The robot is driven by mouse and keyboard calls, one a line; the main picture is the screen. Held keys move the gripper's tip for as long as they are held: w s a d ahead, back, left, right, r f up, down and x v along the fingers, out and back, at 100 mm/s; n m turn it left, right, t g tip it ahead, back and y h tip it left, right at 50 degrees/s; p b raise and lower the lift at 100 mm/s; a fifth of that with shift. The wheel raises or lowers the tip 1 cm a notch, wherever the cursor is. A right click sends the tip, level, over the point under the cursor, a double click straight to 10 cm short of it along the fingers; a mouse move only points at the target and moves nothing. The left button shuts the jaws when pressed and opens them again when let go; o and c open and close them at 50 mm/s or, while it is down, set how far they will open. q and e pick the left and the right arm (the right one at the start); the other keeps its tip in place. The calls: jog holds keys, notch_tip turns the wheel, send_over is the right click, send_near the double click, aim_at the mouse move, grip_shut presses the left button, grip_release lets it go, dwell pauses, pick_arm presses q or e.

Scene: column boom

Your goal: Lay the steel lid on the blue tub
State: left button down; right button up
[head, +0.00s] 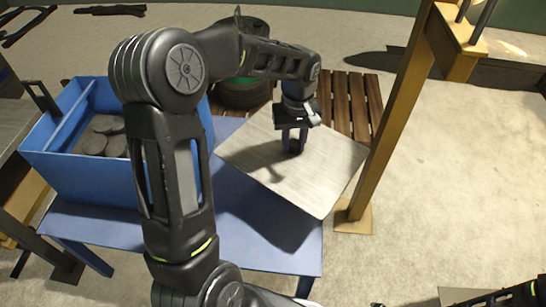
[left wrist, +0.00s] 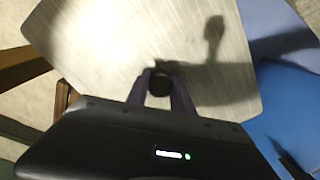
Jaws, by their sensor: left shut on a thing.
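The steel lid (head: 320,180) is a flat, brushed square plate with a dark knob (head: 295,147) at its middle. My left gripper (head: 293,138) is shut on this knob and holds the lid over the right part of the blue table, right of the tub. In the left wrist view the knob (left wrist: 160,84) sits between my two fingers, with the lid (left wrist: 120,45) beyond. The blue tub (head: 75,180) is open at the top, with several grey discs inside and a divider near its left side. My forearm hides the tub's right part. The right gripper is not visible.
The tub stands on a blue table (head: 225,225). A yellow post (head: 400,110) rises close to the lid's right corner. Behind are a slatted wooden pallet (head: 345,95) and a dark round drum (head: 240,95). Open floor lies to the right.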

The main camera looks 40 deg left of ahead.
pick_arm(q)
jog(key=w+d+r+m, duration=0.5)
jog(key=d+r+m, duration=0.3)
jog(key=d+r, duration=0.3)
jog(key=shift+w+m, duration=0.35)
jog(key=shift+m, duration=0.05)
jog(key=shift+s+f, duration=0.1)
